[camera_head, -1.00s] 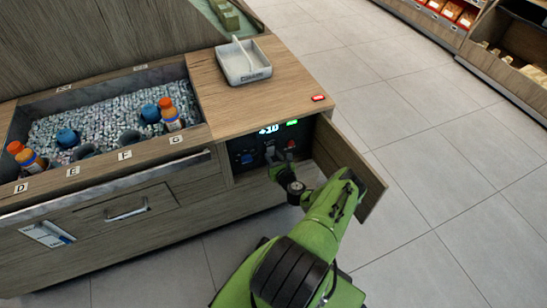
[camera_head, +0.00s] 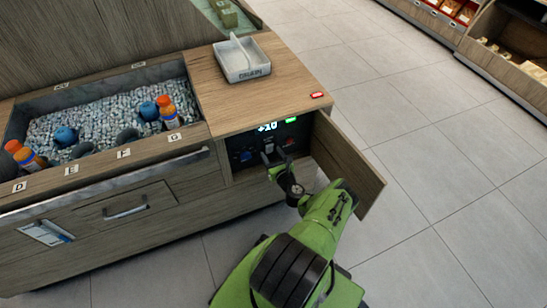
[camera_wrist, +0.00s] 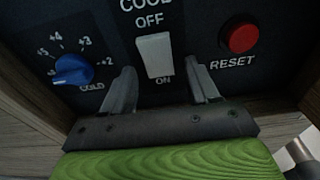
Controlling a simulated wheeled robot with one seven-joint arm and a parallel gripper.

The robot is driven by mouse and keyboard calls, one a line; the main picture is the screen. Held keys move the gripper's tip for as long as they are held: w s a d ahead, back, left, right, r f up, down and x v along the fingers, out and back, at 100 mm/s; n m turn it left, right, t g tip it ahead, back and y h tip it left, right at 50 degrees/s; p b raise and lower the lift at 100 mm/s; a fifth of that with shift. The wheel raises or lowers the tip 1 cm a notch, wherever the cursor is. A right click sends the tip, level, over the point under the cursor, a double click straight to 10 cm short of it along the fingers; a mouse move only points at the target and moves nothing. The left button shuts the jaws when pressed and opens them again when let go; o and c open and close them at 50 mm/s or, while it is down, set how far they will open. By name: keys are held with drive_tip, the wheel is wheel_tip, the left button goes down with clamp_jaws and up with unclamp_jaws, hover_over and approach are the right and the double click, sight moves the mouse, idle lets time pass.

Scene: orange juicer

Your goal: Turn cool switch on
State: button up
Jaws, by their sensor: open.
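The cool switch (camera_wrist: 155,55) is a white rocker between the labels OFF and ON on a dark panel, seen in the wrist view. My gripper (camera_wrist: 163,88) is open, with one finger on each side of the switch's lower end. I cannot tell whether it touches the switch or which way the rocker is pressed. In the head view my gripper (camera_head: 275,163) reaches into the open compartment below the counter. The panel's display (camera_head: 268,127) reads about +10, with a green light at its right.
A blue dial (camera_wrist: 74,70) is left of the switch and a red RESET button (camera_wrist: 243,38) is right of it. The open wooden door (camera_head: 350,165) stands to the right of my arm. A white tray (camera_head: 262,72) sits on the counter above.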

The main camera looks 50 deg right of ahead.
drive_tip(key=p+v, duration=0.1)
drive_tip(key=v, duration=1.4)
drive_tip(key=shift+s+a+p, duration=0.2)
drive_tip(key=shift+s+p, duration=0.1)
drive_tip(key=shift+s, duration=0.05)
drive_tip(key=shift+w, duration=0.1)
